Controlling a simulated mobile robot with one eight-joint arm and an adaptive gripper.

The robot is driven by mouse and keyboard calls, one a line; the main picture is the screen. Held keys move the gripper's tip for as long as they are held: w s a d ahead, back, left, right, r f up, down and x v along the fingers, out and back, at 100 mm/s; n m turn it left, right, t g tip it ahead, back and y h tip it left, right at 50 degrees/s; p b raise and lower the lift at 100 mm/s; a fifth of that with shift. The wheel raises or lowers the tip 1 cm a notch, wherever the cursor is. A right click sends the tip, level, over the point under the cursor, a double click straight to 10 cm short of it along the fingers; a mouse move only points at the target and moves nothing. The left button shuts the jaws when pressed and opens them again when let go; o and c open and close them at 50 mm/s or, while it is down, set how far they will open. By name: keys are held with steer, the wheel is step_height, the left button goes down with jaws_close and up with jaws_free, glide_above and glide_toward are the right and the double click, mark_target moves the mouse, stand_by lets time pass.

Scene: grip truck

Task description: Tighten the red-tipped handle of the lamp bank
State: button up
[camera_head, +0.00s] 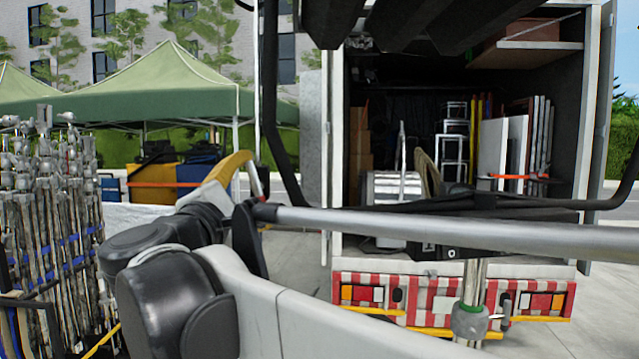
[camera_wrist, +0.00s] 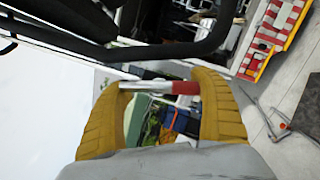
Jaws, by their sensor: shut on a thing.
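The lamp bank (camera_head: 395,22) is a dark ribbed body at the top of the head view, in a black curved yoke (camera_head: 272,95). The handle (camera_wrist: 145,86) is a short metal bar with a red tip (camera_wrist: 185,88). In the wrist view it lies crosswise between the two yellow fingers of my gripper (camera_wrist: 160,86), which is shut on it. In the head view my gripper (camera_head: 236,166) shows one yellow finger at the left end of the grey tube (camera_head: 430,228). The red tip is not clear there.
The grey tube crosses the view in front of an open truck (camera_head: 455,300) with loaded shelves. A stand post with a clamp (camera_head: 470,320) rises below the tube. A rack of metal stands (camera_head: 50,220) fills the left. Green tents (camera_head: 165,85) stand behind.

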steer(key=shift+m+g, duration=0.3)
steer(key=shift+m, duration=0.7)
steer(key=shift+f, duration=0.1)
steer(key=o, duration=1.2)
steer(key=shift+o, duration=0.2)
steer(key=v, duration=1.2)
steer(key=shift+a, duration=0.1)
